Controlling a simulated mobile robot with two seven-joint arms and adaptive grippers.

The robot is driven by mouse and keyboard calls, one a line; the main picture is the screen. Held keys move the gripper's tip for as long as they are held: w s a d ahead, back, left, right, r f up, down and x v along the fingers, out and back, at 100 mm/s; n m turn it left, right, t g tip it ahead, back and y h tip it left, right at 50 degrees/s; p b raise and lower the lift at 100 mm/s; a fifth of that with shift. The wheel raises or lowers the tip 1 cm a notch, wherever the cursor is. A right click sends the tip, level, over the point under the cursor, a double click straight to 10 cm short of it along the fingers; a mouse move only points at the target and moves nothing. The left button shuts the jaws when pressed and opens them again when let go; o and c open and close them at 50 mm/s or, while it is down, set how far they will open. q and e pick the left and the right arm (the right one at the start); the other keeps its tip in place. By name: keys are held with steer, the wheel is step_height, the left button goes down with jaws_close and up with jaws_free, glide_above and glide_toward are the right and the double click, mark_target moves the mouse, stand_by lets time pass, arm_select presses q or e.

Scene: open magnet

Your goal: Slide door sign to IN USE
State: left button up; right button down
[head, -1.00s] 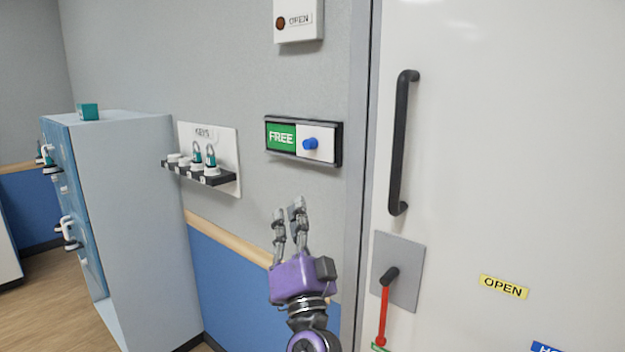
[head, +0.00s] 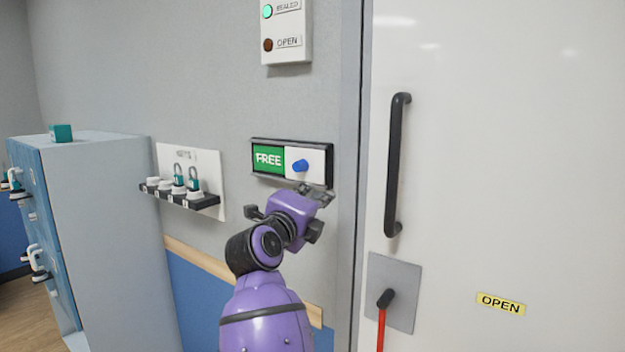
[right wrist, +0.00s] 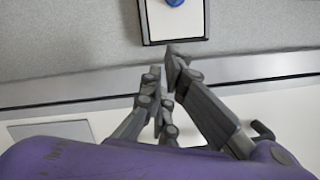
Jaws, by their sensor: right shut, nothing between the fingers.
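The door sign (head: 318,179) is a dark frame on the grey wall. Its left part shows a green FREE panel (head: 268,158), and a white slider plate with a blue knob (head: 300,166) covers the right part. My right gripper (head: 322,192) is just below the sign's right end, its fingers shut and empty. In the right wrist view, the fingertips (right wrist: 172,60) are close together, apart from the white plate (right wrist: 160,28) and blue knob (right wrist: 174,2) at the top edge. My left gripper is not in view.
The white door with its black handle (head: 397,165) and a lever plate (head: 402,290) is right of the sign. A status light box (head: 287,55) hangs above. A key rack (head: 180,198) and grey-blue cabinet (head: 115,220) are at left.

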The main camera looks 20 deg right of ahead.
mark_target(319, 174)
steer(key=w, duration=0.2)
steer(key=w+d+r, duration=0.1)
steer(key=w, duration=0.1)
steer(key=w+d, duration=0.1)
steer(key=w, duration=0.2)
steer(key=shift+w+r, duration=0.1)
steer(key=shift+r, duration=0.1)
steer(key=shift+w+a+r, duration=0.15)
steer(key=shift+w+a, duration=0.05)
steer(key=shift+w, duration=0.05)
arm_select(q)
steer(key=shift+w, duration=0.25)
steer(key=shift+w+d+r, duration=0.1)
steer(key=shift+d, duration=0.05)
